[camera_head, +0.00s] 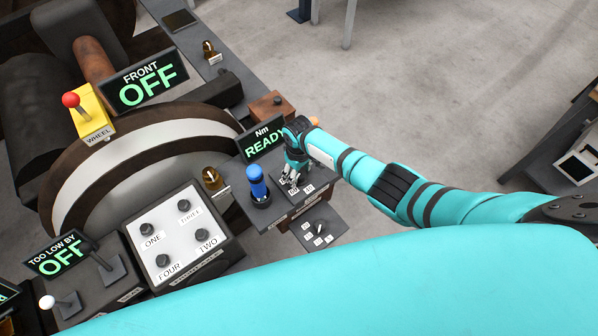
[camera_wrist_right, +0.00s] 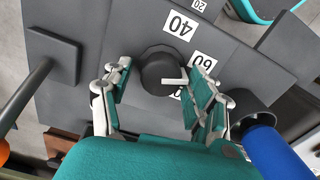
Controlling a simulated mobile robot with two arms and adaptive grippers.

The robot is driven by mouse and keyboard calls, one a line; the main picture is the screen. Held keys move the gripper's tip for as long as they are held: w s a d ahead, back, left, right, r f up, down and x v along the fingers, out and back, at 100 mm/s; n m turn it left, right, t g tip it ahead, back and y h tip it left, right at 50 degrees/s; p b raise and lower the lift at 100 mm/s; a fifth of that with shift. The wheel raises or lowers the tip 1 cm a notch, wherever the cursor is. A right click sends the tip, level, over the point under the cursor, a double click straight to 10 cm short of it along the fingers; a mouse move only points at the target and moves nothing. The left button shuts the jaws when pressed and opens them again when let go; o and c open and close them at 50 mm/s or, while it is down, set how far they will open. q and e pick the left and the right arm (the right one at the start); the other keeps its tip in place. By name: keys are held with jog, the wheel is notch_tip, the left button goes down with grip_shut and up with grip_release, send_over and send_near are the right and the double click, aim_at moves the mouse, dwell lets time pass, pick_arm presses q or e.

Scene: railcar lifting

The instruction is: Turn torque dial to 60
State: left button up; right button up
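The torque dial (camera_wrist_right: 160,72) is a round black knob with a white pointer in the right wrist view. The pointer aims right, at or just below the "60" label (camera_wrist_right: 203,62); the right finger partly covers this spot. The "40" label (camera_wrist_right: 180,25) lies above the dial. Another label below the pointer is mostly hidden. My right gripper (camera_wrist_right: 160,78) is open, with its fingers on either side of the dial and a visible gap at the left finger. In the head view my right gripper (camera_head: 292,172) covers the dial. My left gripper is not in view.
A display reading "Nm READY" (camera_head: 264,141) stands behind the dial panel. A blue-handled lever (camera_head: 257,183) is close beside my right gripper. A lower panel with small labels (camera_head: 318,234) is in front. A white button box (camera_head: 178,235) stands further left.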

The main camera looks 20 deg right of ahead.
jog(key=shift+r, duration=0.1)
notch_tip(320, 180, up, 12)
dwell(0.7)
jog(key=shift+s, duration=0.1)
dwell(0.3)
